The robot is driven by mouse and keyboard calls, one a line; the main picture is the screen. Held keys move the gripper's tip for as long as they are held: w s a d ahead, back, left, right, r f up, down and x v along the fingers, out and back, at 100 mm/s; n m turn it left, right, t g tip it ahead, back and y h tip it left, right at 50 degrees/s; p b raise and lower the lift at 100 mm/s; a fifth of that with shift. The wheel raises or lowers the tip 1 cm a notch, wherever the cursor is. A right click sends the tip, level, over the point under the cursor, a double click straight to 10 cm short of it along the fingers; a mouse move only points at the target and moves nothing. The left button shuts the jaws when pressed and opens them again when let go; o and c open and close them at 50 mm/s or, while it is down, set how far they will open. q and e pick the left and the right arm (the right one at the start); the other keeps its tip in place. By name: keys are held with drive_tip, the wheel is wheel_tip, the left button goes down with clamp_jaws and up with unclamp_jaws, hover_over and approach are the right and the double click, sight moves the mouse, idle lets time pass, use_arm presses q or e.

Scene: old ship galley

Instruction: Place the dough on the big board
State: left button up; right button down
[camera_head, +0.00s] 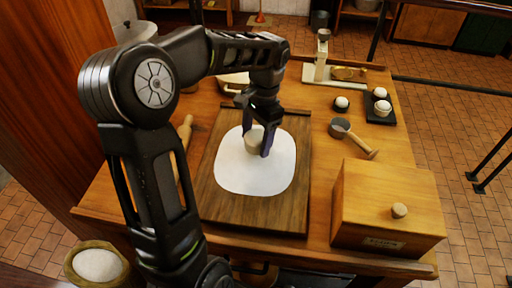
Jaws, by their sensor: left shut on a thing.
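The big board (212,198), a dark wooden slab, lies on the table in the middle of the view. A flat white sheet (257,177) with rounded corners lies on it. My left gripper (258,142) points down over the upper part of this sheet. Its dark fingers are shut on a small pale lump (253,138), which looks like the dough. I cannot tell whether the lump touches the sheet. The fingers hide part of it. My right gripper is not in view.
A rolling pin (184,133) lies left of the board. To the right are a metal scoop (340,128), a wooden box (385,205) with a knob, and eggs (382,107) on a dark tray. A scale-like stand (320,70) is at the back.

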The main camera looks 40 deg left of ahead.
sight(257, 142)
use_arm(q)
drive_tip(key=shift+f, duration=1.85)
drive_tip(key=o, duration=1.6)
drive_tip(key=shift+r, duration=0.1)
drive_tip(key=r, duration=0.4)
drive_tip(key=w+r, duration=0.1)
drive_tip(key=r, duration=0.1)
drive_tip(key=shift+d+r, duration=0.1)
drive_tip(key=shift+d, duration=0.05)
drive_tip(key=r+p, duration=0.1)
drive_tip(key=r, duration=0.1)
drive_tip(key=r+p, duration=0.3)
drive_tip(key=shift+w+d+r, duration=0.1)
drive_tip(key=shift+w+r, duration=0.2)
drive_tip(key=shift+w, duration=0.05)
